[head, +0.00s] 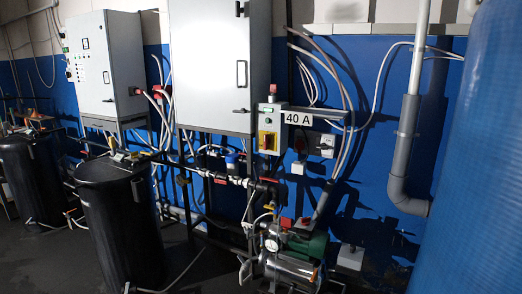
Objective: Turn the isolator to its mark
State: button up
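A rotary isolator with a red handle on a yellow plate (267,141) sits on the front of a small grey box (270,120) on the blue wall, right of the large cabinet. The handle's exact angle and any mark around it are too small to read. A red knob or lamp (272,89) tops the box. My gripper is not in view.
A large grey cabinet (215,60) and a smaller one (105,62) hang left. Black drums (120,230) stand below. A pump with steel body (290,268) and pipes crowd the floor under the isolator. A big blue tank (470,170) fills the right side.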

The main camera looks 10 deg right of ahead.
aim_at(266, 141)
jog(key=i+j+z, duration=0.1)
jog(key=i+j, duration=0.25)
jog(key=i+j+z, duration=0.1)
jog(key=i+j, duration=0.7)
jog(key=i+j+z, duration=0.15)
jog(key=i+j, duration=0.25)
jog(key=i+j+z, duration=0.1)
jog(key=i+j, duration=0.2)
jog(key=j, duration=0.15)
jog(key=i+j+z, duration=0.1)
jog(key=i+j, duration=0.25)
jog(key=j, duration=0.15)
jog(key=i+j, duration=0.3)
jog(key=j, duration=0.2)
jog(key=i+j+z, duration=0.15)
jog(key=i+j, duration=0.2)
jog(key=j, duration=0.2)
